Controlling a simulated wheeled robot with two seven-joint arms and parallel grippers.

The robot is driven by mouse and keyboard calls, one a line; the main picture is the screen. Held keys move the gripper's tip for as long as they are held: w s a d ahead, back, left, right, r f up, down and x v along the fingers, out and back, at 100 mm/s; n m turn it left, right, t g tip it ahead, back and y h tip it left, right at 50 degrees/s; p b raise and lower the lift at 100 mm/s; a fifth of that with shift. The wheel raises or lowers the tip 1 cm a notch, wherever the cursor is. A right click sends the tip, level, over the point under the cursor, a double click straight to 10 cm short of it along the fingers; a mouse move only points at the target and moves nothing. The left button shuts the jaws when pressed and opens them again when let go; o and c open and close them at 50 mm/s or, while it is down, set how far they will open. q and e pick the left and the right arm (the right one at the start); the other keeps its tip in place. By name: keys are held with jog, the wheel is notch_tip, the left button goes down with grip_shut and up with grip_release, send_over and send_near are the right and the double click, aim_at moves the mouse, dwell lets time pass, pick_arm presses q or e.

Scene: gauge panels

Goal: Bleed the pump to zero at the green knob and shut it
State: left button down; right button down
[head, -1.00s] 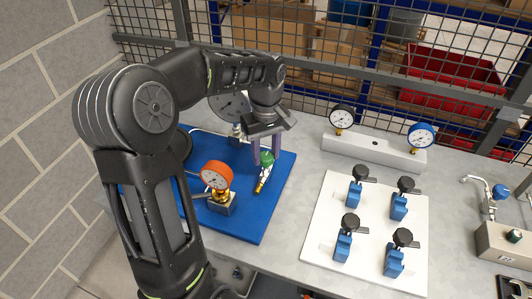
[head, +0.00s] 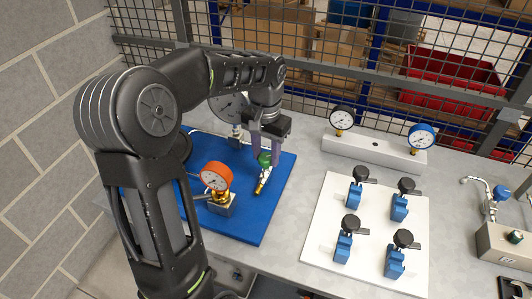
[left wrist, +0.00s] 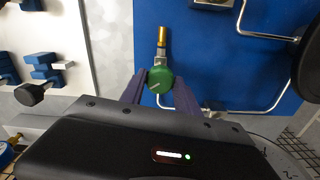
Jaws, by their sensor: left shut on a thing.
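The green knob (head: 265,158) sits on a small valve with a brass outlet (head: 260,187) on the blue board (head: 250,225). My left gripper (head: 265,155) reaches down from above, shut on the green knob. In the left wrist view the green knob (left wrist: 160,80) shows between the two purple fingers, with a pale line across its face. The orange-rimmed gauge (head: 215,177) stands on the blue board left of the knob; its reading is too small to tell. My right gripper is not in view.
A white board (head: 318,245) with several blue valves with black knobs lies to the right. A grey block (head: 375,152) with a white-faced gauge (head: 342,118) and a blue gauge (head: 421,136) stands behind it. A wire mesh fence closes the back.

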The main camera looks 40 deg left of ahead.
aim_at(266, 157)
pick_arm(q)
jog(key=m, duration=0.7)
dwell(0.5)
jog(key=c, duration=0.9)
grip_release()
jog(key=shift+r, duration=0.1)
notch_tip(266, 157, up, 8)
jog(key=shift+f+b, duration=0.2)
jog(key=shift+b, duration=0.1)
